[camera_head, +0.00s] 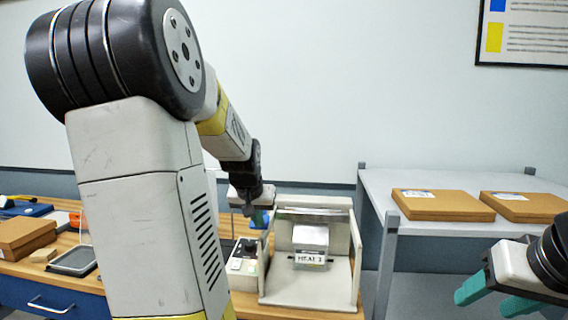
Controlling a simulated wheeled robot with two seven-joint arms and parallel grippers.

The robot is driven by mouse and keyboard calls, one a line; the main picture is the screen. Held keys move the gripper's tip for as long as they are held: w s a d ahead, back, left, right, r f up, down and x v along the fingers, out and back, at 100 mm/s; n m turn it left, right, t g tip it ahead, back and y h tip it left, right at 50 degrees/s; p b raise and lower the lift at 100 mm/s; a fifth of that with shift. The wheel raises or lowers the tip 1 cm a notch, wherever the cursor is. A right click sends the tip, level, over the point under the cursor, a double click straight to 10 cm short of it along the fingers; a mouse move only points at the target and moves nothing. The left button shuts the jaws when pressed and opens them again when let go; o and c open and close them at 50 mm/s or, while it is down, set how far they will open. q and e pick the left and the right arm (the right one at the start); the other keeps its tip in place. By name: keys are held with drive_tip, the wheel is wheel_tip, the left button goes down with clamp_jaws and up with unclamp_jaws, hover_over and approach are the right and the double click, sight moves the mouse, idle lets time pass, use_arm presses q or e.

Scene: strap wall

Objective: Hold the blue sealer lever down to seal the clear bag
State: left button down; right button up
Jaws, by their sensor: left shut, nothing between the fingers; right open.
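The sealer (310,240) is a pale box-like machine with a silver block in its middle, on the wooden bench in the centre. I cannot pick out the clear bag either. My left gripper (258,217) is at the sealer's upper left side, shut and empty, with a teal patch showing at its tip. Whether it touches the sealer I cannot tell. My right gripper (482,297) is open and empty at the lower right, in front of the grey shelf, well away from the sealer.
A control box (243,262) with a knob stands left of the sealer. Two flat brown boxes (440,204) (525,206) lie on the grey shelf (405,183) at right. Brown boxes (24,234) and a dark tray (74,261) are at left. My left arm hides the middle left.

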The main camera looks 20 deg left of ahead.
use_arm(q)
drive_tip(key=shift+s+f, duration=0.2)
drive_tip(key=shift+f, duration=0.15)
idle(0.5)
